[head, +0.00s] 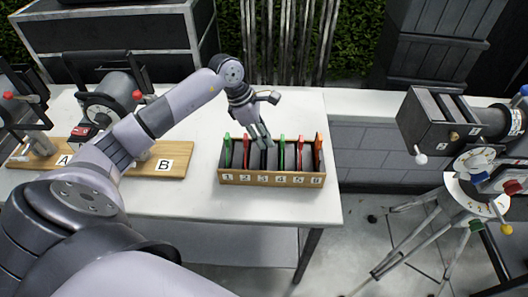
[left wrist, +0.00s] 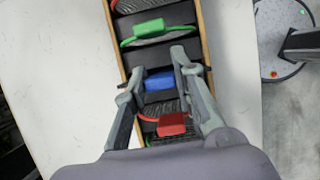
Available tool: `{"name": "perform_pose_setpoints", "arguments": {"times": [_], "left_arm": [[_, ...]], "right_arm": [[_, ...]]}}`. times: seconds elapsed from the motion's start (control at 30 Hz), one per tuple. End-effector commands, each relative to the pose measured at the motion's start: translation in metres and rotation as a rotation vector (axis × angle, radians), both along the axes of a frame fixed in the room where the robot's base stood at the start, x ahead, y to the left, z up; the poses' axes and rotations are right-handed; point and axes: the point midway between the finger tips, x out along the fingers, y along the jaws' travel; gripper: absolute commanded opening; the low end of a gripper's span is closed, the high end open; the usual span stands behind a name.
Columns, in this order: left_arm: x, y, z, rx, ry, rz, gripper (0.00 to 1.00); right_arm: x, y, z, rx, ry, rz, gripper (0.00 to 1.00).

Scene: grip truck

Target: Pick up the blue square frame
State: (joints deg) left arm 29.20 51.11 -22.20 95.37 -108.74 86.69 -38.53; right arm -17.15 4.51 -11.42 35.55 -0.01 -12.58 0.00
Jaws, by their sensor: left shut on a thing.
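The blue square frame shows in the left wrist view as a blue tab (left wrist: 159,80) among the slots of a wooden rack (left wrist: 203,40). My left gripper (left wrist: 158,76) is shut on it, one finger on each side of the tab. In the head view, my left gripper (head: 261,142) reaches down from above into the rack (head: 240,180), around slot 3. The fingers hide the blue tab there, and the frame's lower part is hidden. I cannot tell whether it is raised from the slot. My right gripper is not in view.
Red (left wrist: 172,125) and green (left wrist: 149,29) tabbed frames stand in slots beside the blue one. An orange one (head: 318,150) stands at slot 6. A wooden board (head: 170,160) with devices lies left on the white table (head: 200,200). A tripod instrument (head: 470,180) stands right.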

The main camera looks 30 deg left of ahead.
Motion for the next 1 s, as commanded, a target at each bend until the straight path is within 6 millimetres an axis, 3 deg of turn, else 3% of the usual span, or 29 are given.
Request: {"name": "perform_pose_setpoints", "arguments": {"times": [0.27, 0.47, 0.77, 1.0], "left_arm": [[0.0, 0.0, 0.003, 0.0, -0.002, -0.001, 0.0], [0.001, 0.001, 0.02, 0.001, -0.004, 0.0, 0.0], [0.002, 0.0, 0.077, 0.001, -0.01, -0.001, 0.0], [0.002, 0.0, 0.14, 0.0, -0.009, 0.0, 0.0]], "right_arm": [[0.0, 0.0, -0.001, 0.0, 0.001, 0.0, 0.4], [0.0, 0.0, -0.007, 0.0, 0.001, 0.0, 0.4], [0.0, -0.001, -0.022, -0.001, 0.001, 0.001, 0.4], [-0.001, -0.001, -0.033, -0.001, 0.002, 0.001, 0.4]]}}
